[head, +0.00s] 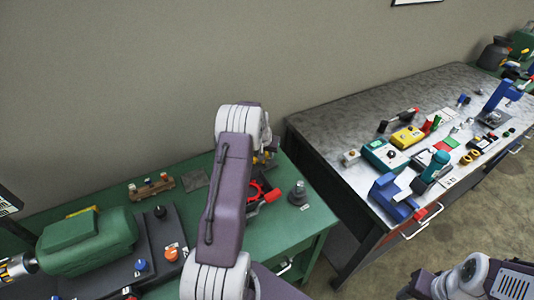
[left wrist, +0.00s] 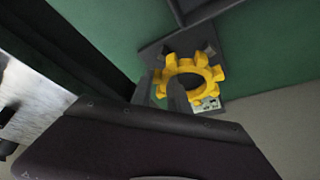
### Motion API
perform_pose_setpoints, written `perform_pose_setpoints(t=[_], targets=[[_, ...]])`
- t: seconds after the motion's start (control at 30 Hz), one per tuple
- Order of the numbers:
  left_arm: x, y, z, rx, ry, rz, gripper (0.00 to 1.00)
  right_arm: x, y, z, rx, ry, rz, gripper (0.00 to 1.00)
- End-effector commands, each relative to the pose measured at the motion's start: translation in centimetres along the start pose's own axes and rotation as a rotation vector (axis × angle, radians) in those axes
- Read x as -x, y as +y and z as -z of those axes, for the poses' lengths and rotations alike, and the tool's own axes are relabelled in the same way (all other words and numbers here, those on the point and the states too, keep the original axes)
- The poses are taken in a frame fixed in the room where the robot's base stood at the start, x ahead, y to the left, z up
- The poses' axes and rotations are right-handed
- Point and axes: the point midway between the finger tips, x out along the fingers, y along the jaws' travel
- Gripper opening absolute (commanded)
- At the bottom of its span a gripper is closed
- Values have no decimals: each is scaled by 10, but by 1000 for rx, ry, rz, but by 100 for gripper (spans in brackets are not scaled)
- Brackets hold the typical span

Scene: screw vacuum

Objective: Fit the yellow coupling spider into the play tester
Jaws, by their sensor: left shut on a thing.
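The yellow coupling spider (left wrist: 188,78), a toothed ring with an open middle, is at the fingertips of my left gripper (left wrist: 162,84) in the left wrist view. The gripper is shut on its near-left rim. Just behind the ring is a dark grey fixture (left wrist: 152,52) with a small block and a label, which may be the play tester. I cannot tell whether the ring touches it. My right gripper is not in view; only part of that arm shows.
The green bench holds a green motor (head: 88,238), a wooden rack (head: 151,187), a red-handled tool (head: 265,197) and a grey stepped part (head: 298,194). A grey metal table (head: 335,122) with many tools stands to the right. The bench's front right corner is clear.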

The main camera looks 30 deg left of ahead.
Motion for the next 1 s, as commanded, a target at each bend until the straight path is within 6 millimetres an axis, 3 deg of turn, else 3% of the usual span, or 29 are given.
perform_pose_setpoints(t=[1.0], targets=[[-6, 0, -3, 0, 1, 0, 0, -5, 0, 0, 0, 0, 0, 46]])
